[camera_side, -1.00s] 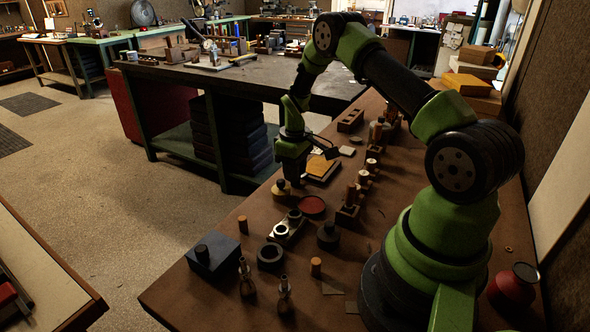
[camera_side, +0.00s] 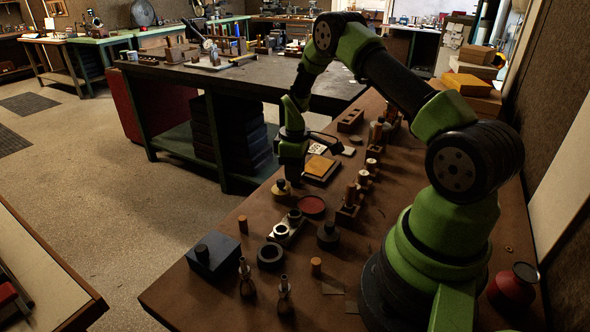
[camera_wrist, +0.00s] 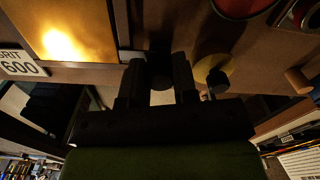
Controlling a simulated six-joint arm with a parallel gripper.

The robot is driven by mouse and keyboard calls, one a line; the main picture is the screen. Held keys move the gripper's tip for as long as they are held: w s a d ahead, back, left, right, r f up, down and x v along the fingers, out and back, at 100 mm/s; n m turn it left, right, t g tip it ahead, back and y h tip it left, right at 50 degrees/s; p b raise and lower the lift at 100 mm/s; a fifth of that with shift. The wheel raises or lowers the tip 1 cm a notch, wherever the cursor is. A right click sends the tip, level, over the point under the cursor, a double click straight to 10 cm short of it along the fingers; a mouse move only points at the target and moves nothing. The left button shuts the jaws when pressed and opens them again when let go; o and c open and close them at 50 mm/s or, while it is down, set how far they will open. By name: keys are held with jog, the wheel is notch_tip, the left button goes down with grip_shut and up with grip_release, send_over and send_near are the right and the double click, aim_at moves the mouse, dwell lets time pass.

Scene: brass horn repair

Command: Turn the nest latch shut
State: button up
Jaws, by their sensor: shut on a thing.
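My gripper (camera_wrist: 158,84) points down beside the framed board with the yellow-orange pad (camera_wrist: 65,28), at that board's near side. Its two dark fingers stand on either side of a dark round knob (camera_wrist: 160,72) and are shut on it. The knob appears to be the nest latch's handle, but its base and the latch's angle are hidden in shadow. In the side view my gripper (camera_side: 291,176) is at the left edge of the bench, beside the yellow pad (camera_side: 319,166). The fingertips and the knob between them are too dark to make out there.
A brass round piece with a dark knob (camera_wrist: 214,70) stands close beside the fingers. A red round dish (camera_side: 311,205) lies nearby. A GRIT 600 card (camera_wrist: 20,64) lies by the pad. Several pegs in wooden blocks line the bench to the right. The bench edge is close on the left.

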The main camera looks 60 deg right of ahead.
jog(key=o, duration=0.9)
notch_tip(320, 180, up, 10)
jog(key=shift+f, duration=0.15)
